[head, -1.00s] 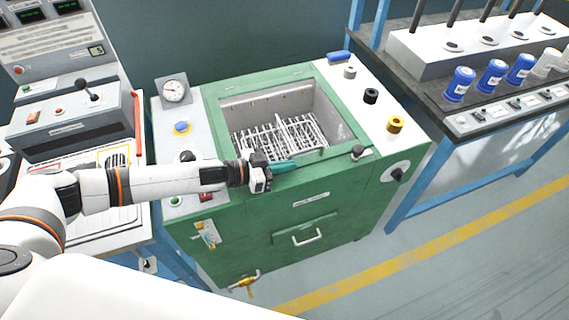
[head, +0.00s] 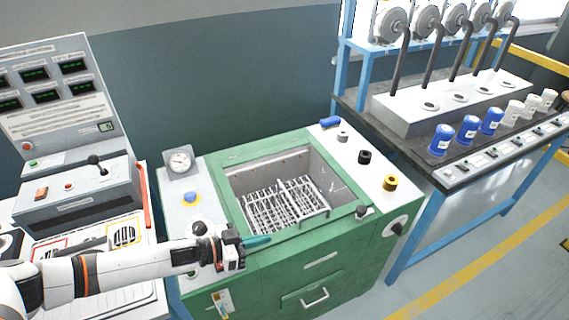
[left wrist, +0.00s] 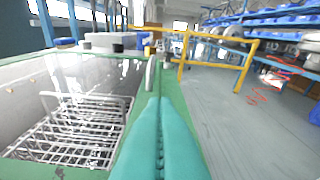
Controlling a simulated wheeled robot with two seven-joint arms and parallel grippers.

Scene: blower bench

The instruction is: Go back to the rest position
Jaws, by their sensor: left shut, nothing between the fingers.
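My left gripper (head: 258,242) reaches in from the lower left in the head view. Its teal fingers are shut with nothing between them, near the front left rim of the green machine's open basin. In the left wrist view the teal fingers (left wrist: 160,140) lie together over the green front rim (left wrist: 118,150), with the basin to their left. My right gripper is not in view.
A wire basket (head: 285,205) sits inside the basin of the green machine (head: 250,290). A control console (head: 65,130) stands at the left. A bench at the right holds blue-labelled bottles (head: 467,130) and a white block with dark pipes (head: 440,100). The floor at lower right is clear.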

